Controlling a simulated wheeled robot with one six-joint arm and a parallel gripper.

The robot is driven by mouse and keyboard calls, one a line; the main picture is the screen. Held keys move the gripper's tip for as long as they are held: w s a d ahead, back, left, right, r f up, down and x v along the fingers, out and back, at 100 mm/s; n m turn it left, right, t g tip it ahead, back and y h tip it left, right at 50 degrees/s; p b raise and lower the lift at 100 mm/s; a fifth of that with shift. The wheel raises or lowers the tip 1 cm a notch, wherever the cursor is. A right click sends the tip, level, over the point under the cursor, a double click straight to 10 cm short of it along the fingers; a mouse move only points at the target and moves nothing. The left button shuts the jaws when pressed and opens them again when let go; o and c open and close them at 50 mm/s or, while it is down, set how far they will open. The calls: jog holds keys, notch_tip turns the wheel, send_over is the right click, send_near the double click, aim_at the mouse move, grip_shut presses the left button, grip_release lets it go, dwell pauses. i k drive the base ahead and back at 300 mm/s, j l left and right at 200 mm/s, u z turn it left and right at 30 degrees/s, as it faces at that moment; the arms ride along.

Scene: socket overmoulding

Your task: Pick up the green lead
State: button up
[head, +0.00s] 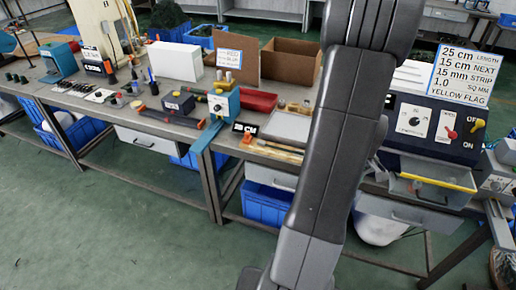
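I cannot make out a green lead for certain in the head view. Small dark green pieces (15,78) stand at the far left end of the workbench, too small to identify. A row of small dark parts (85,92) lies on the bench to their right. My own dark grey arm crosses the right half of the view from bottom to top and hides part of the bench. My gripper is out of view.
The workbench (165,128) holds a blue-and-white device (222,105), a red tray (257,100), a white box (175,62) and a cardboard box (290,62). A control box (425,128) with a specification sign (465,75) stands at right. Green floor (110,230) in front is clear.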

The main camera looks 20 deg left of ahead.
aim_at(259, 143)
jog(key=i+u, duration=0.1)
jog(key=u, duration=0.3)
jog(key=i+u, duration=0.1)
jog(key=u, duration=0.25)
jog(key=i+l+u, duration=0.1)
jog(key=u, duration=0.3)
jog(key=l+u, duration=0.1)
jog(key=u, duration=0.25)
jog(key=i+l, duration=0.55)
jog(key=l, duration=0.25)
